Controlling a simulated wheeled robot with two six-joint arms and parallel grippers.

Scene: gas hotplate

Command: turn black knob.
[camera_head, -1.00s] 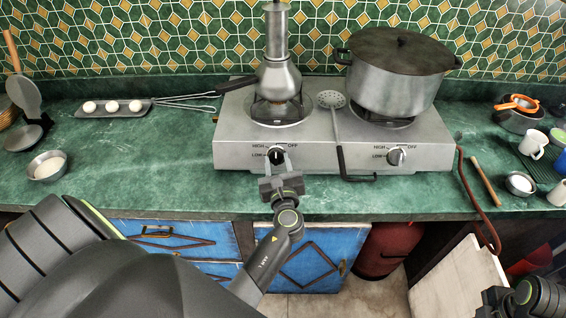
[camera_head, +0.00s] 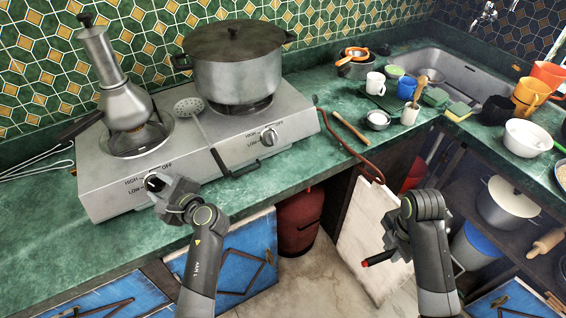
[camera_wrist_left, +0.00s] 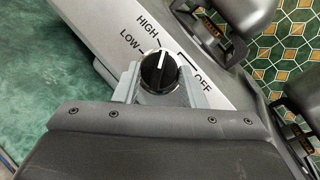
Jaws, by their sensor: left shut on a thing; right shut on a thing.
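The black knob (camera_head: 153,182) is on the front of the gas hotplate (camera_head: 195,152), below the left burner. In the left wrist view the knob (camera_wrist_left: 159,72) has a black face, a silver rim and a white mark near its top, with HIGH, LOW and OFF printed around it. My left gripper (camera_head: 161,189) is shut on this knob, one finger on each side.
A red gas cylinder (camera_head: 300,220) stands under the counter.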

